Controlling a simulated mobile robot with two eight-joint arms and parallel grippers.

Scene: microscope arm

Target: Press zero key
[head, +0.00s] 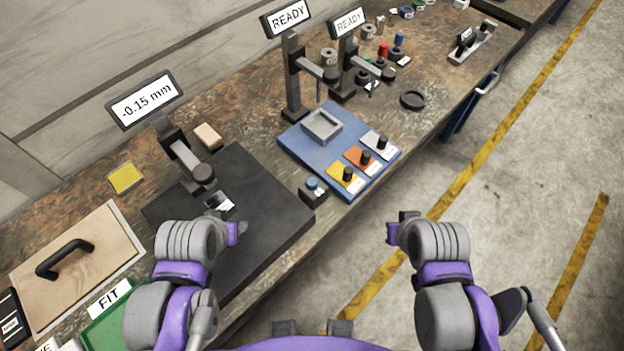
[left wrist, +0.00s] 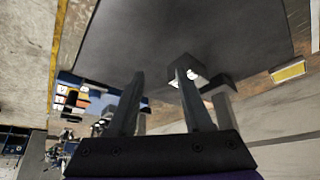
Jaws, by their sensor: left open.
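A display reading "-0.15 mm" (head: 142,99) stands over a gauge arm (head: 185,157) at the black slab (head: 265,200). A small dark block with a white label (head: 219,203) sits under the arm's tip; its text is too small to read. A small black box with a blue button (head: 313,190) sits at the slab's right corner. I cannot tell which is the zero key. My left gripper (head: 237,231) is over the slab's front part, and its two fingers are apart and empty in the left wrist view (left wrist: 160,72). My right gripper (head: 391,233) is over the floor, clear of the bench.
A blue board (head: 290,138) with yellow, orange and grey knob panels lies right of the slab. Two "READY" displays (head: 286,18) stand behind it. A wooden board with a black handle (head: 66,257) and a "FIT" label (head: 109,298) are at left. A yellow pad (head: 125,178) lies behind the slab.

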